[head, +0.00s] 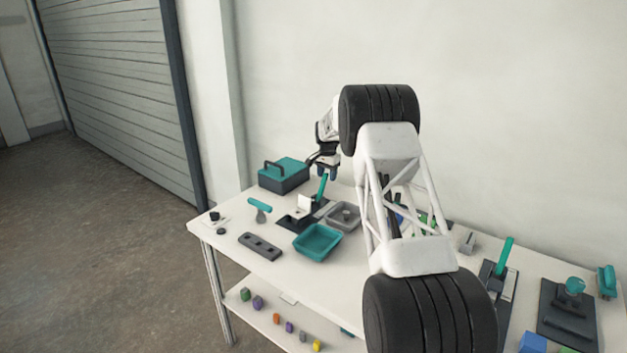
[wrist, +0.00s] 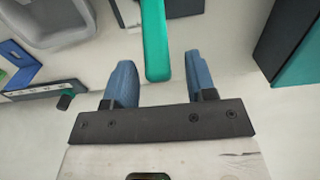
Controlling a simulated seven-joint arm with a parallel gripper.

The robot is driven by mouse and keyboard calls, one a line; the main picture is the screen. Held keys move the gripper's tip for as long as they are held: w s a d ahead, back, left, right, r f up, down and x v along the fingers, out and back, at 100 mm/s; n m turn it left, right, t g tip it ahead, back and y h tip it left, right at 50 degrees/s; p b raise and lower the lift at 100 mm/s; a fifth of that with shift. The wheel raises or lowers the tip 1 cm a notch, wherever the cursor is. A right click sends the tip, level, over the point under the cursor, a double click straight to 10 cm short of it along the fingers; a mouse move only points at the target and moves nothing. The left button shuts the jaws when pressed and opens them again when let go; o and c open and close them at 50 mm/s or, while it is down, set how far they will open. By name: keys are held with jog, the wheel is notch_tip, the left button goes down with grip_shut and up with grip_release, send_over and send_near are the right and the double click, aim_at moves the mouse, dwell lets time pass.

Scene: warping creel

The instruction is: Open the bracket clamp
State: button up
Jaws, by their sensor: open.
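The bracket clamp is a dark base plate (head: 289,222) with a white bracket part (head: 304,206) and an upright, slightly tilted teal lever handle (head: 322,188). My gripper (head: 328,174) is above the back of the table at the top of this handle. In the wrist view, the blue fingers of my gripper (wrist: 157,68) are spread apart, and the end of the teal handle (wrist: 155,42) shows between them with gaps on both sides. Whether the handle is at fingertip depth is unclear. The clamp's jaw is too small to make out.
A teal-lidded box (head: 284,175) stands left of the clamp. A grey tray (head: 343,217) and a teal tray (head: 317,243) are close on its right and front. Another teal-handled fixture (head: 504,256) stands far right. My arm hides the table's middle.

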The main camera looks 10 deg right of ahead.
jog(key=shift+r, duration=0.1)
jog(key=shift+r, duration=3.45)
jog(key=shift+r, duration=0.15)
notch_tip(320, 180, up, 8)
jog(key=shift+f, duration=0.2)
